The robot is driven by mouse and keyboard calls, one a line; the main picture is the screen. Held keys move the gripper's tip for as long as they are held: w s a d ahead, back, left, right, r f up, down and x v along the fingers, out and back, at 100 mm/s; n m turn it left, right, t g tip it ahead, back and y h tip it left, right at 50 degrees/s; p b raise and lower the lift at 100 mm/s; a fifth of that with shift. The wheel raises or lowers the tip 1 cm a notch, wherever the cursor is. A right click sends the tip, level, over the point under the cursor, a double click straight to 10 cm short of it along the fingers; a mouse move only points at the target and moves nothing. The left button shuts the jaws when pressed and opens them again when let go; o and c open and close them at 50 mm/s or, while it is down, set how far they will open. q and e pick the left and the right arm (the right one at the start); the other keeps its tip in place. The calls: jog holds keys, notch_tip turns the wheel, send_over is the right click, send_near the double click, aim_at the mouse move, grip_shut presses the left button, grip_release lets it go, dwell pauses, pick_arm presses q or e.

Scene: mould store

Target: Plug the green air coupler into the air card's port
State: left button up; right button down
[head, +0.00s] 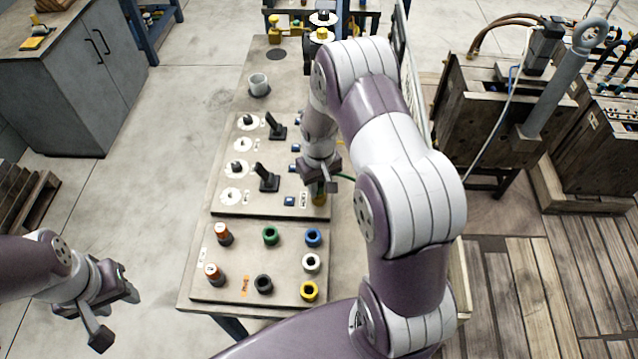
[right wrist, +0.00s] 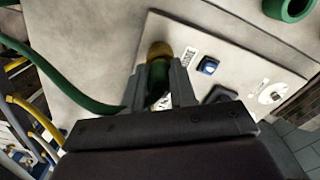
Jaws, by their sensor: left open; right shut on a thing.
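The green air coupler (right wrist: 157,92) is between the fingers of my right gripper (right wrist: 160,80), which is shut on it. A green hose (right wrist: 60,80) trails from it to the left in the right wrist view. A brass port (right wrist: 158,50) sits at the corner of the upper panel, just beyond the fingertips; it also shows in the head view (head: 320,200) below my right gripper (head: 322,178). The coupler appears lined up with the port, but I cannot tell whether it is seated. My left gripper (head: 112,305) is open and empty, left of the table.
The upper panel (head: 222,208) carries levers, white discs and blue squares (head: 289,201). The lower board (head: 202,290) holds several coloured rings, including a green one (head: 270,236). A grey cup (head: 258,84) stands behind. Wooden-sided machines (head: 480,120) stand at right.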

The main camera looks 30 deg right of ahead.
aim_at(319, 183)
jog(key=shift+f, duration=0.15)
jog(key=shift+c, duration=2.2)
grip_release()
notch_tip(319, 183, up, 8)
jog(key=p, duration=0.6)
jog(key=shift+f, duration=0.15)
jog(key=shift+f, duration=0.1)
jog(key=s+a+r+t+b, duration=0.1)
jog(key=s+a+r+b, duration=0.4)
jog(key=s, duration=0.8)
jog(key=a+r, duration=0.3)
jog(key=shift+s+b, duration=0.2)
jog(key=shift+b, duration=0.1)
